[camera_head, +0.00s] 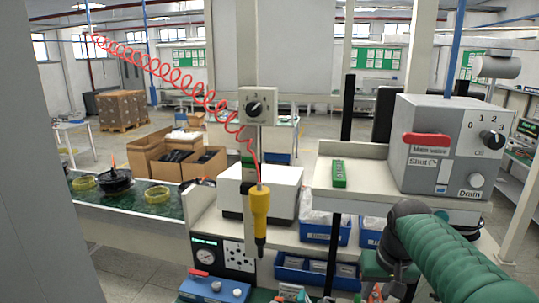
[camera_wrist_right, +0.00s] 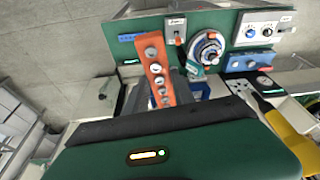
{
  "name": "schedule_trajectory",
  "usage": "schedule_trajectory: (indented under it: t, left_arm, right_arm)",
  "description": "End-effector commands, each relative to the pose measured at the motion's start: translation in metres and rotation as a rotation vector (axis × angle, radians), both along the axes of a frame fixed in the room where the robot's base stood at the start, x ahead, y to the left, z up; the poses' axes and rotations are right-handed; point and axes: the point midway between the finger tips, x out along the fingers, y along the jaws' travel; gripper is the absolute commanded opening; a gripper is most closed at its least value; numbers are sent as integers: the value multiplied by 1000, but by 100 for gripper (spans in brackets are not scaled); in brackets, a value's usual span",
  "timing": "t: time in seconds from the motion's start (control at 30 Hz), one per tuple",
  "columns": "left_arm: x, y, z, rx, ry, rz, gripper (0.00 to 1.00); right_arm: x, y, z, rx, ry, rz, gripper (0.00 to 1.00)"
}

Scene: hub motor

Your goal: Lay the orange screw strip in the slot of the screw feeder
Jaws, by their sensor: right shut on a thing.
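The orange screw strip (camera_wrist_right: 155,68) shows in the right wrist view as a narrow orange bar with a row of several silver screw heads. My right gripper (camera_wrist_right: 166,98) is shut on its lower part, and the strip stands out beyond the fingers. In the head view my right gripper (camera_head: 380,292) is at the bottom edge, mostly cut off, below my green arm. Behind the strip in the wrist view is a green panel (camera_wrist_right: 128,48) with a round dial (camera_wrist_right: 207,48). I cannot tell which part is the screw feeder, and its slot is not clearly visible. My left gripper is not in view.
A yellow screwdriver (camera_head: 260,212) hangs from a red coiled hose above the bench. A blue box with a red lever (camera_head: 213,290) is at the front. Blue bins (camera_head: 313,273) stand under the right shelf (camera_head: 330,190). A grey valve box (camera_head: 445,150) is close above my right arm.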

Motion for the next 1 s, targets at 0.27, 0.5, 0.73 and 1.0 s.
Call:
schedule_trajectory:
  t: [0.27, 0.5, 0.73, 1.0]
  left_arm:
    - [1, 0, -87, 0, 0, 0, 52]
    - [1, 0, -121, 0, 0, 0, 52]
    - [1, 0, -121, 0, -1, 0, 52]
    - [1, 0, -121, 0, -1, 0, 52]
  right_arm:
    - [-31, 27, -209, -4, 8, 60, 0]
    - [-70, 41, -304, -11, 0, 98, 0]
    - [-105, 43, -351, -11, 6, 104, 0]
    - [-115, 43, -363, -12, -2, 104, 0]
